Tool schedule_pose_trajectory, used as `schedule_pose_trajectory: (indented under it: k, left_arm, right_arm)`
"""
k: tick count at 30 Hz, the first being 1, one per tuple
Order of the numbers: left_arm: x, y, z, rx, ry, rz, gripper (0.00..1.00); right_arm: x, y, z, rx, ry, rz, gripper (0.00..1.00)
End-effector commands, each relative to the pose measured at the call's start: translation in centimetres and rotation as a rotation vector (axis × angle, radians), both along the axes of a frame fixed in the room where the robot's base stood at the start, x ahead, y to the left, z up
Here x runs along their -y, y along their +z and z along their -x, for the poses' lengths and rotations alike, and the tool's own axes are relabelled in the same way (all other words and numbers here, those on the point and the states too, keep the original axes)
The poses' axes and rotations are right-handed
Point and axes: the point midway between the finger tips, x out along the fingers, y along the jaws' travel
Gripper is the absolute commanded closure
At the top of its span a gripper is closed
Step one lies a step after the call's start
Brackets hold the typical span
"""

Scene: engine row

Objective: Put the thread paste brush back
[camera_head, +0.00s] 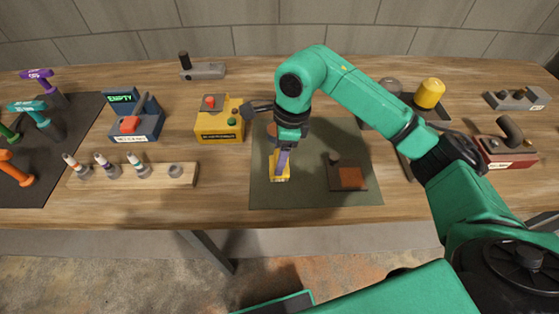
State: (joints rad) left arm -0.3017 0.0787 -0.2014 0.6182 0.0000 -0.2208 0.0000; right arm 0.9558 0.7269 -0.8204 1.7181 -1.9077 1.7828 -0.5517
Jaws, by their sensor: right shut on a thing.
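My right gripper (283,148) reaches down over the green mat (312,198) in the middle of the bench. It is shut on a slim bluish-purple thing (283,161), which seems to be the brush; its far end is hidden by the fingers. The lower end of this thing is at a yellow block (276,174) on the mat; I cannot tell whether they touch. A wooden rack (150,181) at the left holds several small capped bottles in a row, with a grey round pot or socket (175,170) at its right end. My left gripper is not in view.
A dark plate with a brown patch (351,178) lies on the mat. Behind the rack stand a blue unit (133,120) with a green display and a yellow button box (219,121). A red box (506,152) stands right.

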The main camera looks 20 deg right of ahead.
Motion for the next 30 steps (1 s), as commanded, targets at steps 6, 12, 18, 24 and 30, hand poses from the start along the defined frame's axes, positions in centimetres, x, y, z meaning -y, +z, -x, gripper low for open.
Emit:
schedule_pose_trajectory:
  k: [6, 12, 18, 24, 30]
  left_arm:
    - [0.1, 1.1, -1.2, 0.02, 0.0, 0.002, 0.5]
    - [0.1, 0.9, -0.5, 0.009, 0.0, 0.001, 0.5]
    - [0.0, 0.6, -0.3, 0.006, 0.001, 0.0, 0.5]
    - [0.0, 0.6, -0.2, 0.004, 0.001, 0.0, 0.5]
    - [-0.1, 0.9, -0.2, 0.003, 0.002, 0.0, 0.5]
  right_arm:
    - [0.0, -3.5, 0.1, -0.004, -0.001, 0.001, 0.9]
    - [0.0, -3.6, 0.0, 0.0, 0.0, 0.001, 0.9]
    - [0.0, -3.9, 0.0, -0.001, 0.0, 0.001, 0.08]
    - [0.0, -3.8, 0.0, -0.001, 0.0, 0.001, 0.08]
    - [0.0, -3.3, 0.0, 0.0, 0.0, 0.001, 0.08]
